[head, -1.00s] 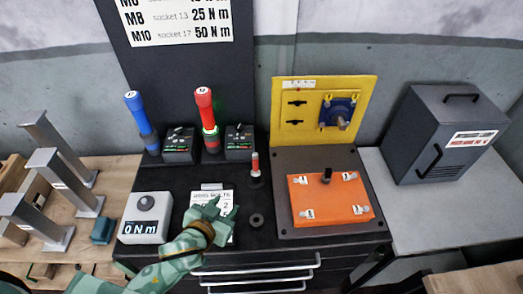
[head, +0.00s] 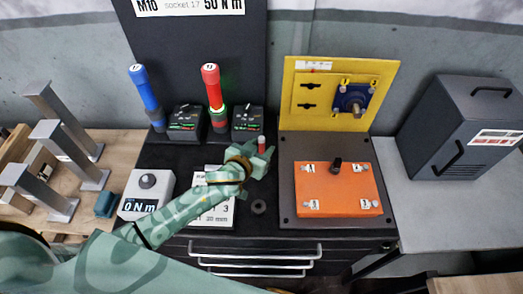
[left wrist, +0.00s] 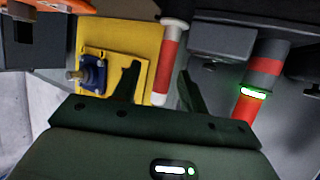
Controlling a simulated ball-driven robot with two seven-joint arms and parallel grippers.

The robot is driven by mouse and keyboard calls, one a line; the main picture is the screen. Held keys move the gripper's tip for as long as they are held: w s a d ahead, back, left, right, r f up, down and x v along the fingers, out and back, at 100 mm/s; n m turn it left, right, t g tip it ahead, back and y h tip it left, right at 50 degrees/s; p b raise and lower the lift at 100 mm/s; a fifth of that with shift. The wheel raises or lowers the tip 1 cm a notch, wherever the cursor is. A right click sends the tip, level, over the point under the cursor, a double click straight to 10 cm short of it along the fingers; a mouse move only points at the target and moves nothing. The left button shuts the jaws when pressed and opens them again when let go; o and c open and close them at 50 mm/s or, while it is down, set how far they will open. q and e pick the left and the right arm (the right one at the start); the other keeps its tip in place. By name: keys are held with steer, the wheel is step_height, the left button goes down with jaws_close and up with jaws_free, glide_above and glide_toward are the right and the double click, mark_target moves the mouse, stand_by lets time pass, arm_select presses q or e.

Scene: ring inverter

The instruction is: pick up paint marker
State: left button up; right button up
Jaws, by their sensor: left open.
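The paint marker (head: 261,144), red with a pale end, stands upright near the back of the dark workbench, its lower part hidden behind my left gripper. My left gripper (head: 259,160) is right at it. In the left wrist view the marker (left wrist: 168,62) shows between the two open fingers of my left gripper (left wrist: 159,76), closer to the left finger. I cannot tell whether a finger touches it. My right gripper is not in view.
A red torque driver (head: 213,92) and a blue one (head: 146,92) stand at the back left by dark boxes. A black ring (head: 258,207) lies in front of the gripper. An orange plate (head: 337,190) and yellow panel (head: 330,107) are to the right.

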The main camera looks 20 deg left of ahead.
mark_target(260, 147)
arm_select(q)
steer(key=x, duration=0.3)
steer(key=shift+w+a+f+b, duration=0.1)
steer(key=shift+a+f+b, duration=0.15)
steer(key=shift+b, duration=0.1)
steer(key=shift+w+d+f, duration=0.1)
steer(key=shift+w, duration=0.25)
steer(key=shift+s, duration=0.1)
steer(key=shift+c, duration=0.9)
steer(key=c, duration=0.7)
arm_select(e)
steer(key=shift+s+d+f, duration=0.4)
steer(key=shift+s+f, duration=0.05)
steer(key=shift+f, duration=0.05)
